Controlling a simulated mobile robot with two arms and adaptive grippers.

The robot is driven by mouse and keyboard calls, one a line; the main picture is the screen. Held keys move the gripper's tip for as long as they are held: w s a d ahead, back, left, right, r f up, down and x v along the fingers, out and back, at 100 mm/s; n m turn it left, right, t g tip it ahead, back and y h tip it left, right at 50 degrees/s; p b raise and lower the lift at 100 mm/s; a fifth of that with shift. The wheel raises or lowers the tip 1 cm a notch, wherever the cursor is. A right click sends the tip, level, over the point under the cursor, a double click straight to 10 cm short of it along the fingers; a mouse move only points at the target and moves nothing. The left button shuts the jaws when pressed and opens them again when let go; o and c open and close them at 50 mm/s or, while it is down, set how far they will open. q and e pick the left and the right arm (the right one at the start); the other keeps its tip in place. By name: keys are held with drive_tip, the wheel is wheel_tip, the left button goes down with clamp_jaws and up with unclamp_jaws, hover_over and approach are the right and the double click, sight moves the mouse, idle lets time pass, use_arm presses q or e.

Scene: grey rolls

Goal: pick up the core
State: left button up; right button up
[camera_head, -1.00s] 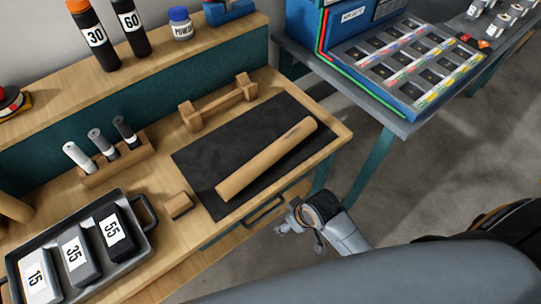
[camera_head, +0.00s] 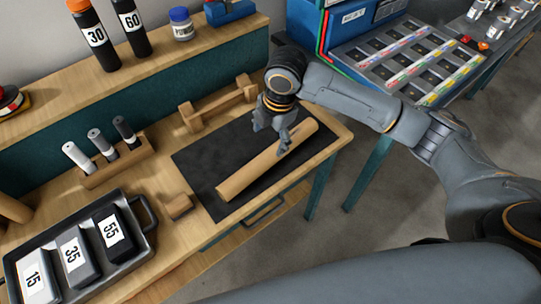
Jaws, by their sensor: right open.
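The core, a plain tan cardboard-like tube (camera_head: 248,178), lies diagonally on the black mat (camera_head: 197,160) on the wooden bench. My right gripper (camera_head: 272,138) is over the far right part of the tube, fingers pointing down and open. Its fingers hide a bit of the tube's upper end; I cannot tell whether they touch it. My left gripper is not in view.
A wooden stand (camera_head: 217,103) is just behind the mat, close to my right gripper. A small wooden block (camera_head: 179,206) lies left of the mat. A dark tray (camera_head: 142,239) with numbered blocks is at lower left. A rack (camera_head: 118,165) holds several small tubes.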

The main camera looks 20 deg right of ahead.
sight(270, 154)
drive_tip(key=shift+n, duration=0.3)
drive_tip(key=f, duration=0.2)
drive_tip(key=w+f, duration=0.1)
drive_tip(key=f, duration=0.1)
drive_tip(key=d+f, duration=0.1)
drive_tip(key=f, duration=0.2)
drive_tip(key=shift+w+d+p, duration=0.1)
drive_tip(key=shift+w+p, duration=0.3)
drive_tip(key=f, duration=0.1)
drive_tip(key=f+p, duration=0.1)
drive_tip(key=f, duration=0.2)
drive_tip(key=shift+w+a, duration=0.1)
drive_tip(key=shift+a, duration=0.15)
drive_tip(key=shift+f, duration=0.55)
drive_tip(key=c, duration=1.3)
